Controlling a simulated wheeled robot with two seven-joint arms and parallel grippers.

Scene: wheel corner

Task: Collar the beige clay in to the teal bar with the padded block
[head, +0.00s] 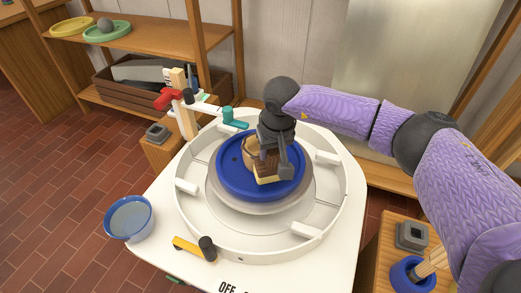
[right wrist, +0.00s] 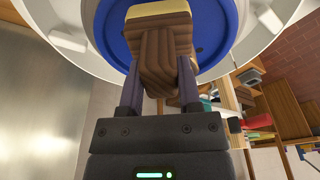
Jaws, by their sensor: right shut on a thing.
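The beige clay (head: 249,148) stands on the blue disc (head: 230,182) of the wheel, partly hidden behind my right gripper and the block. The padded block (head: 266,179), brown with a pale yellow pad, is held at the clay's near right side; I cannot tell whether it touches the clay. My right gripper (head: 275,163) is shut on it. The teal bar (head: 236,124) reaches over the wheel's back left, close to the clay's far left. My left gripper is not in view.
A white splash pan (head: 183,222) rings the disc. A post with a red clamp (head: 168,98) stands at the back left. A blue-rimmed bowl (head: 130,217) sits at the table's left; a yellow-and-black handle (head: 190,246) is in front.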

